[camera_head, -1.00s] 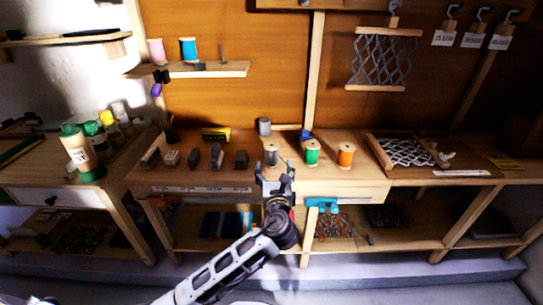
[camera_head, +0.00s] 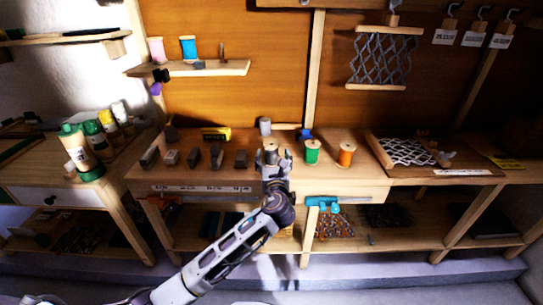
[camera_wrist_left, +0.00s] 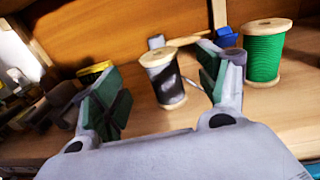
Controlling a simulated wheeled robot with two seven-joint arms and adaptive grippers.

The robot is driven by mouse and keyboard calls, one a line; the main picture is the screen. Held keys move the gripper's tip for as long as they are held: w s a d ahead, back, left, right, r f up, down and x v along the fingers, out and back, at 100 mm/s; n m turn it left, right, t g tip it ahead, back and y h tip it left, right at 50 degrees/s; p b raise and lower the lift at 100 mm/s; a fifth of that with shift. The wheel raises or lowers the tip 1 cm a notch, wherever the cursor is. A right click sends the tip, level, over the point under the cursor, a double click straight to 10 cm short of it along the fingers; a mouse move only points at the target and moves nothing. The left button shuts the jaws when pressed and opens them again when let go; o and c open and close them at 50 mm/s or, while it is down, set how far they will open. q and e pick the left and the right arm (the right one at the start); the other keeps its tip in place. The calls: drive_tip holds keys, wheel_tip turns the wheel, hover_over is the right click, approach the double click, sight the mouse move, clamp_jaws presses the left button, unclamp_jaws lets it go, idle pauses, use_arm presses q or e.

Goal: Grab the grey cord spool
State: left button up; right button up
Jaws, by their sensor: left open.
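The grey cord spool (camera_wrist_left: 167,84) stands upright on the bench, with pale wooden ends and dark grey winding. In the left wrist view it is ahead of my open left gripper (camera_wrist_left: 158,92), between the lines of the two fingers and nearer the right one. I cannot tell whether a finger touches the spool. My right gripper is not in view.
A green spool (camera_head: 312,152) stands close on the right of the grey one, with an orange spool (camera_head: 346,153) beyond. A grey cylinder (camera_head: 265,126) is behind. Several dark blocks (camera_head: 217,155) sit to the left.

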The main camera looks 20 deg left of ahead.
sight(272, 150)
use_arm(q)
drive_tip(key=shift+x, duration=1)
drive_tip(key=shift+w+a, duration=0.15)
drive_tip(key=shift+w, duration=0.25)
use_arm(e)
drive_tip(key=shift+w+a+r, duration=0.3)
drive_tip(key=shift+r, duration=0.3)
use_arm(q)
drive_tip(key=shift+w, duration=0.1)
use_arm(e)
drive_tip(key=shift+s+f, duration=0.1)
use_arm(q)
drive_tip(key=shift+w+a+r, duration=0.1)
drive_tip(key=shift+w, duration=0.1)
drive_tip(key=shift+w+a+b, duration=0.15)
drive_tip(key=shift+w+b, duration=0.15)
drive_tip(key=x, duration=0.2)
drive_tip(key=shift+w+a+r, duration=0.1)
drive_tip(key=shift+w+a, duration=0.05)
drive_tip(key=shift+w, duration=0.15)
drive_tip(key=shift+w+a+b, duration=0.1)
drive_tip(key=shift+w+b, duration=0.2)
drive_tip(key=shift+w, duration=0.05)
drive_tip(key=shift+w+a, duration=0.1)
drive_tip(key=shift+w, duration=0.1)
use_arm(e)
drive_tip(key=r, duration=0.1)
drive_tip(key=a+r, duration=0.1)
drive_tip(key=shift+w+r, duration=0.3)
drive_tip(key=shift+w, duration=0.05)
